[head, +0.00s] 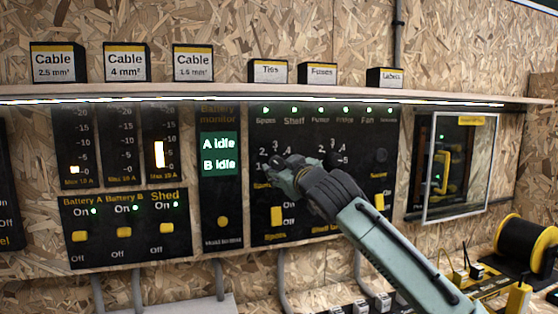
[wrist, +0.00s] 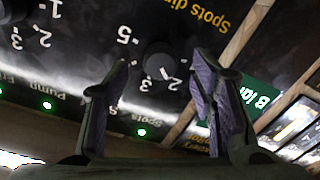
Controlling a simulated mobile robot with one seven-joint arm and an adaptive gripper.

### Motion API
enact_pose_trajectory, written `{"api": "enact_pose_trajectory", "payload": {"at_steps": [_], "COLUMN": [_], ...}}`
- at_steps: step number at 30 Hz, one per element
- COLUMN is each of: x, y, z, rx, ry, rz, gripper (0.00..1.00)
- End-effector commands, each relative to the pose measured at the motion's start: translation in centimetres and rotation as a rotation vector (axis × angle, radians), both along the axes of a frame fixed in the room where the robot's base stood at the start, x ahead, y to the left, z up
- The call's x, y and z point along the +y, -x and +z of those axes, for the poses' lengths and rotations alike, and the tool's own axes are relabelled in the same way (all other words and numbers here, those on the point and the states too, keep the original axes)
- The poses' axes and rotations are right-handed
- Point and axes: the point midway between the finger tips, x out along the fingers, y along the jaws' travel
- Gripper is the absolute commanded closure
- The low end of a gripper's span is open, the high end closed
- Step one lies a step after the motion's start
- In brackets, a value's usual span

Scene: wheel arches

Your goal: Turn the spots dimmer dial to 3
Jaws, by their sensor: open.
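The spots dimmer dial is a round black knob (wrist: 160,62) on a black panel, seen upside down in the wrist view. A 5 and a 2 show beside it, with part of the "Spots di..." label above. Its pointer setting is too dark to read. My gripper (wrist: 161,68) is open, with one finger on each side of the knob; I cannot tell whether either touches it. In the head view my gripper (head: 283,170) is in front of the panel's left dial and hides most of it, while several scale numbers show above.
A second dial (head: 333,158) sits just right on the same panel (head: 265,218). Yellow switches (head: 277,216) are below, and green lamps and a lit shelf (head: 230,94) above. A battery monitor (head: 221,190) is to the left, a clear-fronted box (head: 458,168) to the right.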

Motion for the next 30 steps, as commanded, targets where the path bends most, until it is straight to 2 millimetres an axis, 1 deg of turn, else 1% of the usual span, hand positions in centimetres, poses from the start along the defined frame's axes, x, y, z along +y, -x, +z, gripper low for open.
{"api": "enact_pose_trajectory", "payload": {"at_steps": [1,3,7,11,17,20,30], "x": [0.3,0.6,1.0,1.1,1.1,1.1,1.1], "y": [-0.8,-1.7,-2.8,-3.2,-3.2,-3.2,-3.1], "z": [0.2,0.2,0.1,0.0,0.0,0.0,0.0], "rx": [0.001,0.001,0.000,0.000,0.000,0.000,0.000], "ry": [0.002,0.000,0.000,0.000,0.000,0.000,0.000], "rz": [-0.002,0.000,-0.001,-0.001,-0.001,-0.001,-0.001], "gripper": [0.49,0.49,0.49,0.49,0.49,0.54,0.77]}}
